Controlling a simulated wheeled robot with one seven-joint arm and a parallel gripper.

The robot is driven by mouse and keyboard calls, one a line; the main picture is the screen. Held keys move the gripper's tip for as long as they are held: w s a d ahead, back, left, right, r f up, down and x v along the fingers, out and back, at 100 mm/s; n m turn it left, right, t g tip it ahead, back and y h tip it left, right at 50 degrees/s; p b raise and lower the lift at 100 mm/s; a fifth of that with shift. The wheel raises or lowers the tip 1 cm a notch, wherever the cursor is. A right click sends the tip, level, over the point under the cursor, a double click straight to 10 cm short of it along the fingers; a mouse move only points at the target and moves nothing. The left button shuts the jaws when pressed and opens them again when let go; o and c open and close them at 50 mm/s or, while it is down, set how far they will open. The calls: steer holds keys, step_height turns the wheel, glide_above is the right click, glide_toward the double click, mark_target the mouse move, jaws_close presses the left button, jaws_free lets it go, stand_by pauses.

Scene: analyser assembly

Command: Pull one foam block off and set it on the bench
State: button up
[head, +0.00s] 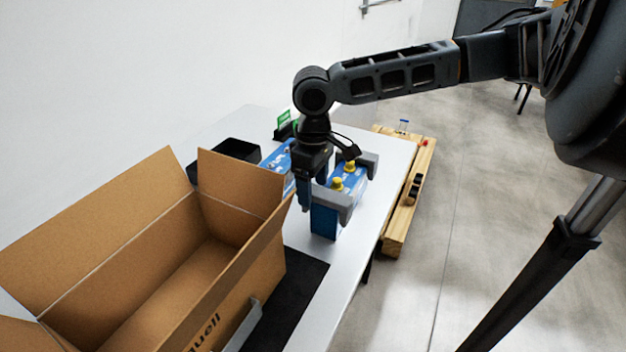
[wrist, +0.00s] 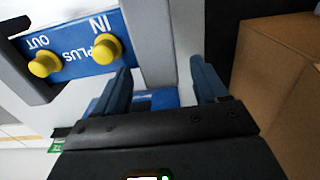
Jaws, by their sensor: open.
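A blue analyser (head: 348,182) with two yellow caps stands on the bench (head: 402,160). It also shows in the wrist view (wrist: 76,62), with IN, OUT and PLUS lettering. A grey foam block (head: 334,204) caps its near end, and another foam block (head: 369,161) caps its far end. My gripper (head: 308,190) is low beside the near block, fingers down. In the wrist view the open gripper (wrist: 163,88) has one blue finger on each side of a pale grey foam block (wrist: 150,40). I cannot tell whether either finger touches it.
An open cardboard box (head: 140,270) stands at the near left on a black mat (head: 300,278). A black bin (head: 228,150) and another blue item (head: 284,160) are behind. A wooden pallet (head: 398,225) is beyond the bench's right edge. Bare bench shows right of the analyser.

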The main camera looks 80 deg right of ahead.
steer(key=shift+c, duration=0.4)
steer(key=c, duration=1.1)
steer(key=shift+r, duration=0.1)
steer(key=shift+r+p, duration=0.45)
steer(key=shift+p, duration=0.15)
steer(key=shift+r+p, duration=2.15)
steer(key=shift+r, duration=0.1)
steer(key=shift+r+p, duration=0.6)
steer(key=shift+r, duration=0.55)
